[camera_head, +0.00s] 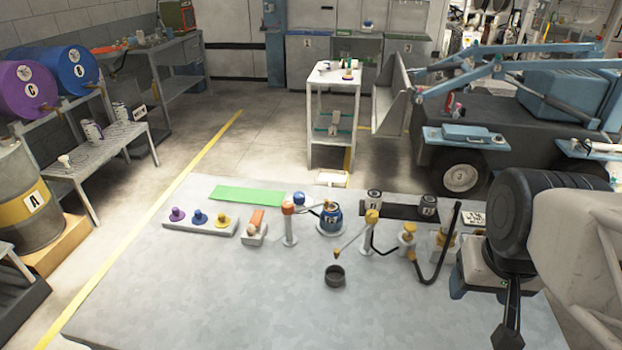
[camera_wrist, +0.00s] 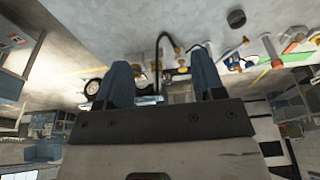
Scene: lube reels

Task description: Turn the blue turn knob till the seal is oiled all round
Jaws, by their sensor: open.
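My gripper (camera_wrist: 162,72) is open and empty, its two blue fingers wide apart in the wrist view. In the head view its dark end (camera_head: 509,325) hangs at the right, apart from the bench items. A blue ball-shaped knob (camera_head: 299,199) stands behind an orange-topped post near the bench middle. Another blue knob (camera_head: 199,217) sits on a grey block between a purple and a yellow one. I cannot tell which is the turn knob. A dark round cup or ring (camera_head: 335,277) lies below the tip of a thin arm from a yellow-topped post (camera_head: 370,230). I cannot make out the seal or any oil.
A blue pot (camera_head: 330,217) with an orange top stands at the bench's back. A black hose (camera_head: 441,262) arches beside yellow-topped fittings (camera_head: 407,238). A green mat (camera_head: 246,196) lies at the back left. The bench front (camera_head: 230,310) is clear.

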